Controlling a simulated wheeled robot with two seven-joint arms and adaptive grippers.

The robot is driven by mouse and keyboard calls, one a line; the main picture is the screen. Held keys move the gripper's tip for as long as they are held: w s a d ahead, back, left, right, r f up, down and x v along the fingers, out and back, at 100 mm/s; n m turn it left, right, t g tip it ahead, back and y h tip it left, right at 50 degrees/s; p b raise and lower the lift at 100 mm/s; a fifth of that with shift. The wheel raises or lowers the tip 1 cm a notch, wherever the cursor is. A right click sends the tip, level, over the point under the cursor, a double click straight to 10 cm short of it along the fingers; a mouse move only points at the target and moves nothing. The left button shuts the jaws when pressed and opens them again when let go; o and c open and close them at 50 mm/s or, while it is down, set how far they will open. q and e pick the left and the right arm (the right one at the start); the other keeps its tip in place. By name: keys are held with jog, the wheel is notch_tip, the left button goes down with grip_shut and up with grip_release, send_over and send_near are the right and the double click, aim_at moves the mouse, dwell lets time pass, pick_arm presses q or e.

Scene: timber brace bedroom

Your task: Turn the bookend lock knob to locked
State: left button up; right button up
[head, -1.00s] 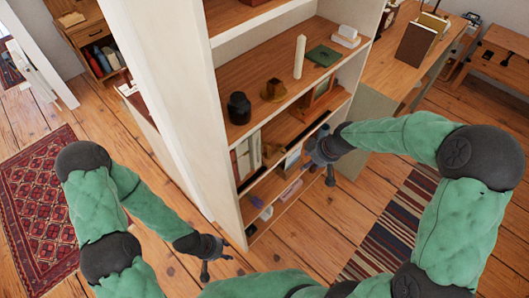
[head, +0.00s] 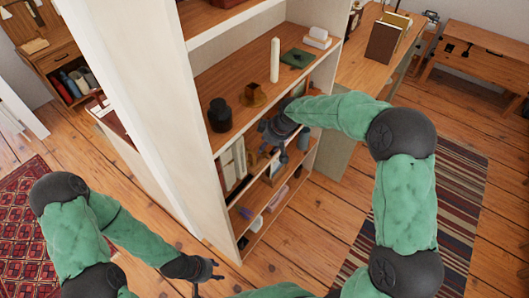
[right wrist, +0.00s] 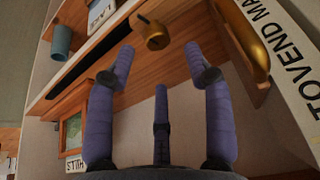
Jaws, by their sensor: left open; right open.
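In the right wrist view a brass bookend (right wrist: 243,38) stands against a book with large dark lettering (right wrist: 290,65). A small rounded brass piece with a stub (right wrist: 153,33), which looks like the knob, shows beyond the fingertips; its lock setting cannot be told. My right gripper (right wrist: 158,75) is open and empty, its fingers spread below and apart from the brass piece. In the head view my right gripper (head: 277,140) is at the front of the bookcase's middle shelf, and its hand hides part of that shelf. My left gripper (head: 207,275) is open and empty, low in front of the bookcase.
A bluish cup (right wrist: 62,40) and a framed picture (right wrist: 72,133) show in the wrist view. Floor before the bookcase is clear.

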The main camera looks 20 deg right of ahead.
aim_at(264, 151)
jog(key=shift+b+x, duration=0.6)
jog(key=shift+x, duration=1.75)
jog(key=shift+s+d+f, duration=0.1)
jog(key=shift+s, duration=0.05)
